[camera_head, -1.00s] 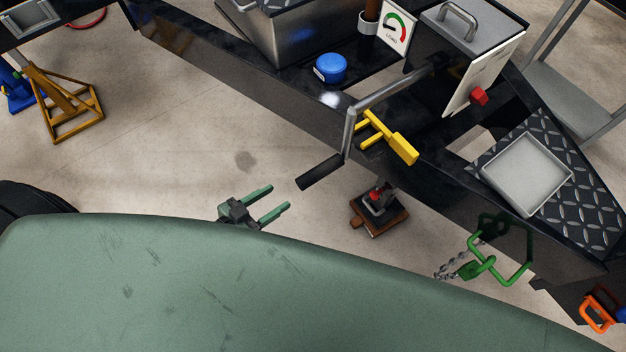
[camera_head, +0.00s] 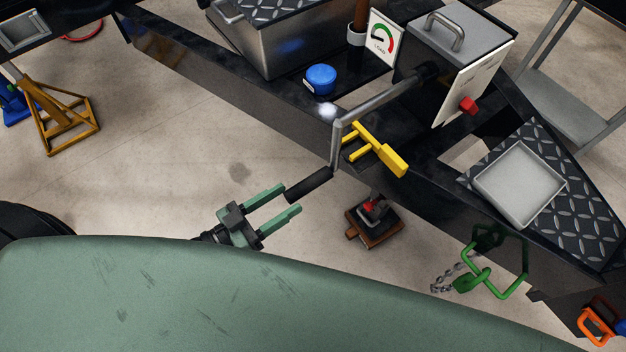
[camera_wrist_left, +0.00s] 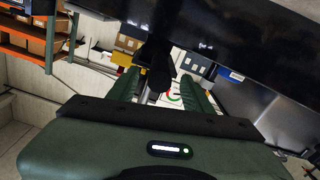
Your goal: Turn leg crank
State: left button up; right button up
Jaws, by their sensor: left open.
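The leg crank (camera_head: 378,104) is a bent grey metal rod running from the grey box on the trailer frame down to a black handle grip (camera_head: 309,185). My left gripper (camera_head: 289,199) is open, with its green fingers pointing at the grip. In the left wrist view the dark grip (camera_wrist_left: 157,66) shows between the two green fingers. My right gripper is not in view.
A yellow handle (camera_head: 378,152) sits close behind the crank on the black trailer frame (camera_head: 220,92). A jack foot on a wooden block (camera_head: 373,223) stands below. A green lock with chain (camera_head: 482,272) hangs at the right.

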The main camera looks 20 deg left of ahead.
aim_at(308, 186)
pick_arm(q)
jog(key=x, duration=0.7)
grip_shut()
dwell(1.4)
